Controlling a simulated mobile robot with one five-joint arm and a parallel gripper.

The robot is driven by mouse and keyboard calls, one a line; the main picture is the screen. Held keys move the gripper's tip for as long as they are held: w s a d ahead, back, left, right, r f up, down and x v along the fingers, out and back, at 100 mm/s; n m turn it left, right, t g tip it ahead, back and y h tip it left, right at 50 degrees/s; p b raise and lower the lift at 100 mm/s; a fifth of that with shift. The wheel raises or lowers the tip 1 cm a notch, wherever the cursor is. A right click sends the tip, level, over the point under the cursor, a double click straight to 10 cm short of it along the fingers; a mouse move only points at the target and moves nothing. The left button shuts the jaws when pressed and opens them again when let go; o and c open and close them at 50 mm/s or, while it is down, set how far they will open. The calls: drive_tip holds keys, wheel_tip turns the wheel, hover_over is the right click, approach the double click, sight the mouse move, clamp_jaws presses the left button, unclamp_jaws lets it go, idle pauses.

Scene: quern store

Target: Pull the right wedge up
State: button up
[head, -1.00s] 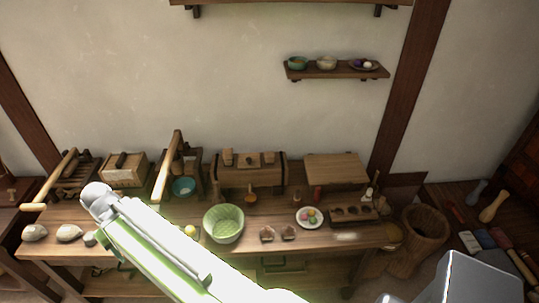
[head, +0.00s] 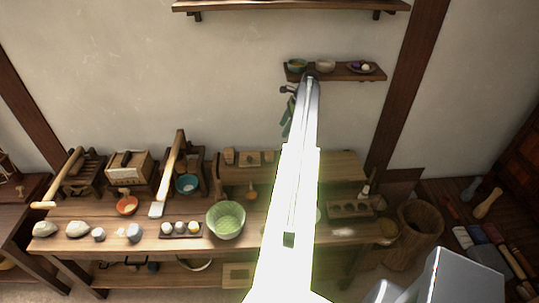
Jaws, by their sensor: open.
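A long wooden box (head: 240,174) stands at the back of the bench against the wall. Small wooden pieces stand on its top: a left wedge (head: 229,155), a low middle piece (head: 250,159) and the right wedge (head: 268,156). My raised arm hides part of the bench just right of the right wedge. My gripper (head: 287,128) hangs at the arm's far end, above the box and apart from the right wedge. It is small and dark in the picture, open, with nothing seen in it.
A wall shelf (head: 350,74) with bowls is close to my arm's end. On the bench are a green bowl (head: 226,220), an orange bowl (head: 127,205), a teal bowl (head: 187,184), a long-handled wooden tool (head: 170,172) and several pale stones. A woven basket (head: 418,232) stands at right.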

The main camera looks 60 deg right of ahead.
sight(270, 153)
drive_tip(key=b+x, duration=1.6)
drive_tip(key=x, duration=0.1)
drive_tip(key=shift+f, duration=0.35)
drive_tip(key=shift+r, duration=0.1)
clamp_jaws()
drive_tip(key=shift+r, duration=0.1)
